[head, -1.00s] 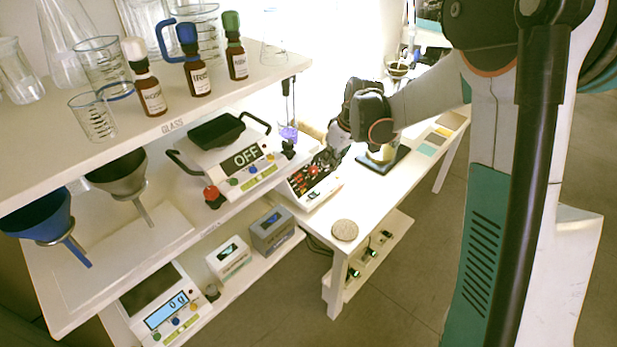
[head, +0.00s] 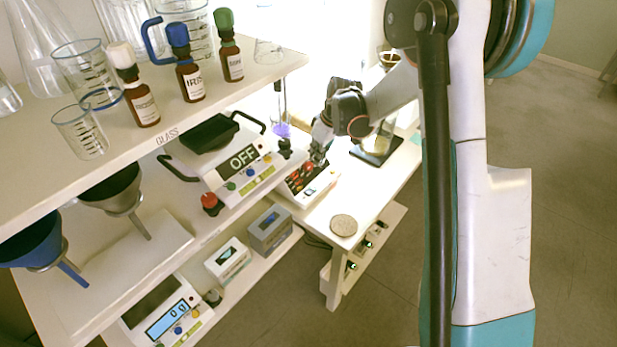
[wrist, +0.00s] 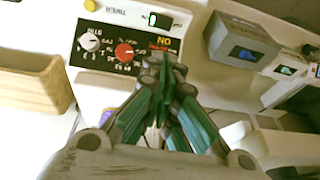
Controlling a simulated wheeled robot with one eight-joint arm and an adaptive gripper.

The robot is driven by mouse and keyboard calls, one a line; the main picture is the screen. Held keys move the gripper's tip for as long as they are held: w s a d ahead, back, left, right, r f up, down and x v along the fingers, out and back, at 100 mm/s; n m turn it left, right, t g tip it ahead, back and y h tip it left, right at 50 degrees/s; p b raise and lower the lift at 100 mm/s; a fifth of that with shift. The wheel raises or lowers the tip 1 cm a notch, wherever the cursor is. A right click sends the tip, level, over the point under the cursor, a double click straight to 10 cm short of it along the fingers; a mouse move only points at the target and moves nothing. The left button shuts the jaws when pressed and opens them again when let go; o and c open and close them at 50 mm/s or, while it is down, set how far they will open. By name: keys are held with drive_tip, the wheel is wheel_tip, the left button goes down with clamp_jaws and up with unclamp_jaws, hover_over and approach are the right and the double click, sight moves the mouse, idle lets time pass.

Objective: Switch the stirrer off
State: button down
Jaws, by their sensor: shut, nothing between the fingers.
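The stirrer (head: 318,192) is a white box with a dark front panel on the white table. Its panel fills the upper middle of the wrist view (wrist: 112,52), upside down. It carries a white knob (wrist: 90,42), a red knob (wrist: 125,53), a red-lit ON sign (wrist: 162,41) and a black rocker switch with a green part (wrist: 159,19). My gripper (wrist: 165,66) is shut and empty, its fingertips in front of the panel beside the red knob. I cannot tell whether they touch it. In the head view my gripper (head: 318,153) is over the stirrer's far end.
A grey box (head: 270,228) is on the lower shelf. A round disc (head: 343,225) lies on the table's front.

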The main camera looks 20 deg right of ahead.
drive_tip(key=b, duration=0.4)
hover_over(308, 190)
wheel_tip(308, 190, down, 12)
drive_tip(key=shift+f, duration=0.1)
drive_tip(key=shift+s+a+f, duration=0.1)
drive_tip(key=shift+a+f, duration=0.05)
drive_tip(key=shift+f, duration=0.45)
